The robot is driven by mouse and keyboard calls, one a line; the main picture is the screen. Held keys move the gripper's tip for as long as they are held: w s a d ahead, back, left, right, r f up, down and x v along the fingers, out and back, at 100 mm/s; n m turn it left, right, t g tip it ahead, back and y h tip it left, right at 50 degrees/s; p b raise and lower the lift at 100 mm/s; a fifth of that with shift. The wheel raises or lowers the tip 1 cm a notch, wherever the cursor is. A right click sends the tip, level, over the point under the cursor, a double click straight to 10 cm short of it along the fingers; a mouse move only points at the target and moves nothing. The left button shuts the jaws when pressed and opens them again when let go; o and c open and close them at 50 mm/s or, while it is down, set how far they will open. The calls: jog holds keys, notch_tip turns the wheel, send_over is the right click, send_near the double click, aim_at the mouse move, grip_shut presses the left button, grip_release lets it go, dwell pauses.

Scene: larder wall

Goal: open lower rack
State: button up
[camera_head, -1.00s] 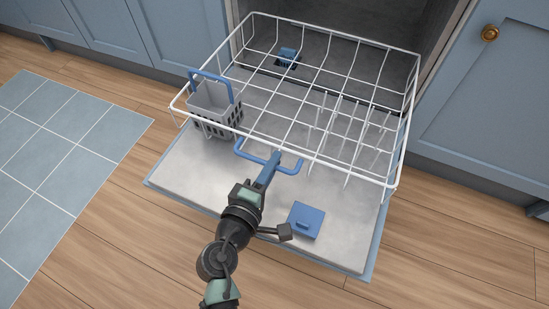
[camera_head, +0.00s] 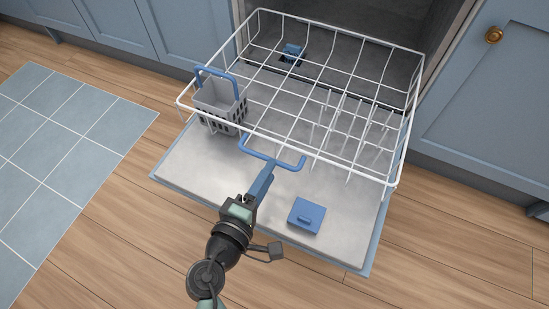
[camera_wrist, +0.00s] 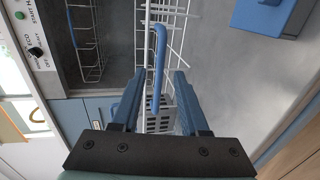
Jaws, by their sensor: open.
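The lower rack (camera_head: 318,152), a white wire rack, is pulled out over the lowered dishwasher door. A blue bar handle (camera_head: 290,164) is on its front edge. My gripper (camera_head: 267,172) is open and empty just in front of the handle, low over the door. In the wrist view, the handle (camera_wrist: 160,60) shows beyond and between the two spread blue fingers (camera_wrist: 158,80). I cannot tell whether the fingertips touch it.
A grey cutlery basket (camera_head: 218,100) with a blue handle sits at the rack's left front. The flat door (camera_head: 200,160) carries a blue dispenser lid (camera_head: 306,215). A blue cabinet (camera_head: 490,110) stands at right. Wooden floor is clear in front; a blue tiled patch (camera_head: 60,140) lies left.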

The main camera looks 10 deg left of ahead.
jog(key=p+v, duration=0.2)
jog(key=v, duration=0.6)
jog(key=shift+s, duration=0.1)
